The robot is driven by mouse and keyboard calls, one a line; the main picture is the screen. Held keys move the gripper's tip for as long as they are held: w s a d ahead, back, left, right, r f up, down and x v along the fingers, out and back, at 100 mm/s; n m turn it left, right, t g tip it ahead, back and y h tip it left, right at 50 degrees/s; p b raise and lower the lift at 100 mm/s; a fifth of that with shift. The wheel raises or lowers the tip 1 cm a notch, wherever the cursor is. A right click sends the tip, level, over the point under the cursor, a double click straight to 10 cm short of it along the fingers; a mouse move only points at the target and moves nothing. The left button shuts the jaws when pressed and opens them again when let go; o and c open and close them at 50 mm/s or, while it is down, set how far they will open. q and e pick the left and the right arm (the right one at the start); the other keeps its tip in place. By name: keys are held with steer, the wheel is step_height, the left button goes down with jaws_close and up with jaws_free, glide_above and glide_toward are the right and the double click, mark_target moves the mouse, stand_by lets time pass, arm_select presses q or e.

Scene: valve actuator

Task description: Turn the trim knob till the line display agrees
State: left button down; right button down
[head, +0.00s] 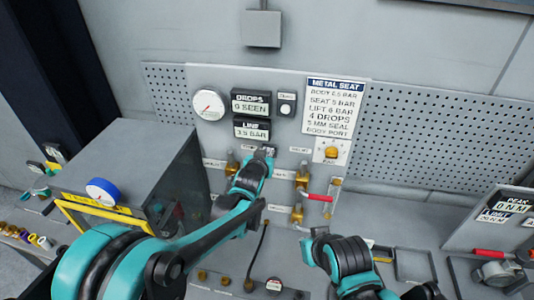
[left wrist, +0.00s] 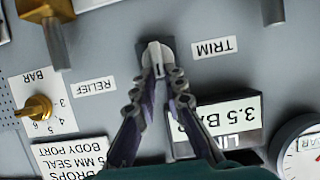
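The small trim knob (left wrist: 153,50) is on the grey panel beside the TRIM label (left wrist: 214,47), in the inverted left wrist view. The fingertips of my left gripper (left wrist: 156,66) close in on it from both sides and appear to grip it. In the head view my left gripper (head: 262,155) is at the panel just below the line display and largely covers the knob. The line display (head: 252,130) reads 3.5 BAR; it also shows partly hidden in the left wrist view (left wrist: 234,112).
The drops display (head: 251,103) reads 0 SEEN. A round gauge (head: 208,105) is left of it. The METAL SEAT card (head: 333,105) hangs right, above a brass BAR knob (head: 331,152). Brass fittings and a red-handled valve (head: 320,198) stand close to the right of my left gripper.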

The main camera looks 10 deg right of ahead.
stand_by(0.3)
arm_select(q)
steer(key=shift+s+d+f+m+t+y+b, duration=0.15)
steer(key=shift+d+m+t+y+b, duration=0.2)
steer(key=shift+m+y+b, duration=0.6)
steer(key=shift+s+d+f+m+t+y+b, duration=0.15)
steer(key=shift+d+m+t+y+b, duration=0.2)
steer(key=shift+m+b, duration=1.05)
steer(key=shift+r+n+b, duration=0.1)
steer(key=shift+n+b, duration=0.15)
steer(key=shift+b, duration=0.1)
steer(key=c, duration=1.6)
jaws_free()
steer(key=v, duration=1.2)
steer(key=shift+r, duration=0.1)
